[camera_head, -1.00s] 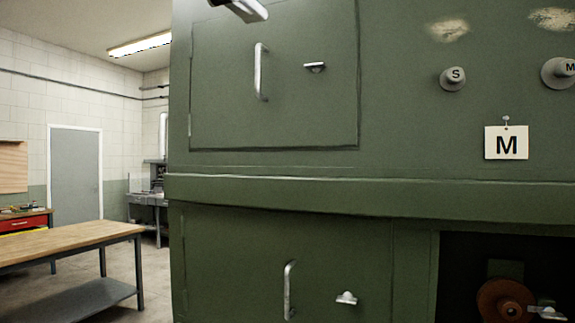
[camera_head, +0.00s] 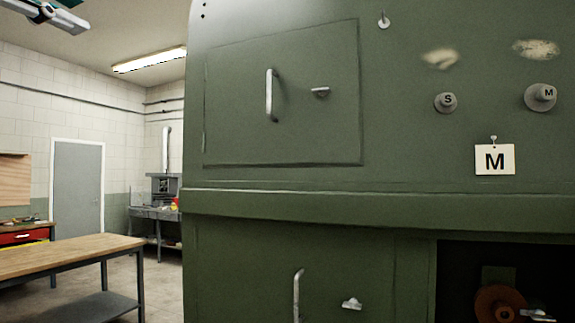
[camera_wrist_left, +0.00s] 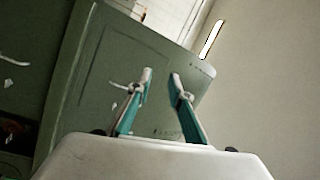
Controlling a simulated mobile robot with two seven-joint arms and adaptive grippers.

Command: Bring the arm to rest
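My left gripper (camera_wrist_left: 161,76) shows in the left wrist view with its two teal and grey fingers apart and nothing between them. In the head view, part of my left gripper (camera_head: 45,12) shows at the top left edge, in front of the ceiling and clear of the green fuselage (camera_head: 420,205). The wrist view shows the green fuselage panel (camera_wrist_left: 95,50) tilted behind the fingers. My right gripper is in neither view.
A dark opening is at lower right. A wooden table (camera_head: 70,256) stands left; floor shows beyond it.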

